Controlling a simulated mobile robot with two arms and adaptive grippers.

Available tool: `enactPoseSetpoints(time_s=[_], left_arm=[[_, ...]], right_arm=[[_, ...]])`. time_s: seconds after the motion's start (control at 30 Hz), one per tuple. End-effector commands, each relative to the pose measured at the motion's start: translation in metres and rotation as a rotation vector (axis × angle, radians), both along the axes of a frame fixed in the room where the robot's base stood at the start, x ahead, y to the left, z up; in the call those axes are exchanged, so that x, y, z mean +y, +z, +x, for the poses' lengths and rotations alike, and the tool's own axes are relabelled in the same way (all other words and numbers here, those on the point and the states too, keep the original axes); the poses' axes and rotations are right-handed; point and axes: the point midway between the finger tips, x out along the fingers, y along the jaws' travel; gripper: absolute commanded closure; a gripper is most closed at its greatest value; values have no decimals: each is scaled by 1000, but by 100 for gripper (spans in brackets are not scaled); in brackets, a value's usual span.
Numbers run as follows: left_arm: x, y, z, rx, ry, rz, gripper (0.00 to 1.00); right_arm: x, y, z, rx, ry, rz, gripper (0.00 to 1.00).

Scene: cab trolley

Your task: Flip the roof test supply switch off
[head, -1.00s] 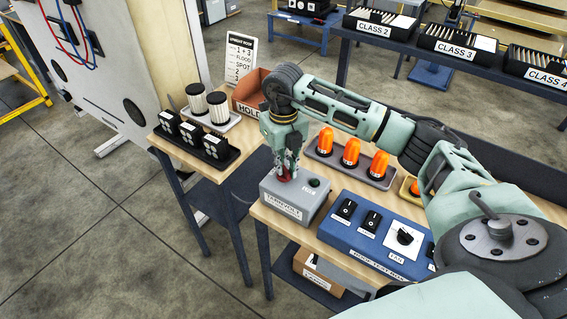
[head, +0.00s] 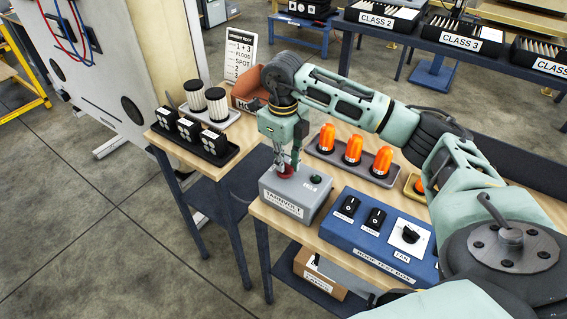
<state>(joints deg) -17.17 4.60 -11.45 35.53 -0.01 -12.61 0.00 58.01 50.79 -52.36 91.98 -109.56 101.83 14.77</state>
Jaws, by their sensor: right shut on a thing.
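A grey supply box (head: 283,202) stands at the left end of the wooden bench, with a white label on its front. A red control (head: 286,171) sits on its top, partly hidden by my fingers. A small dark green round part (head: 317,179) is at the right of the box top. My right gripper (head: 287,166) points down over the box, its fingers shut on the red control. Which way the control is set cannot be told. My left gripper is not in view.
A blue roof test box (head: 352,239) with black switches and a dial stands to the right. Orange lamps (head: 353,151) in a tray stand behind. A side table at left holds black blocks (head: 189,130) and white cylinders (head: 217,104). An orange-brown bin (head: 245,92) is behind my gripper.

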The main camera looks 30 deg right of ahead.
Motion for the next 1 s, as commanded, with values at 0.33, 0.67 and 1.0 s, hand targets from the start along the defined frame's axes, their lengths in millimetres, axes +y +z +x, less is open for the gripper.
enactPoseSetpoints(time_s=[0.33, 0.67, 1.0], left_arm=[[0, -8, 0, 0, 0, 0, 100], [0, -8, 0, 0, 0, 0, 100], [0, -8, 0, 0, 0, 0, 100]], right_arm=[[0, 1, 1, -4, 93, 0, 100], [0, 2, 1, -4, 99, 0, 100], [0, 1, 0, -2, 97, 0, 71]])
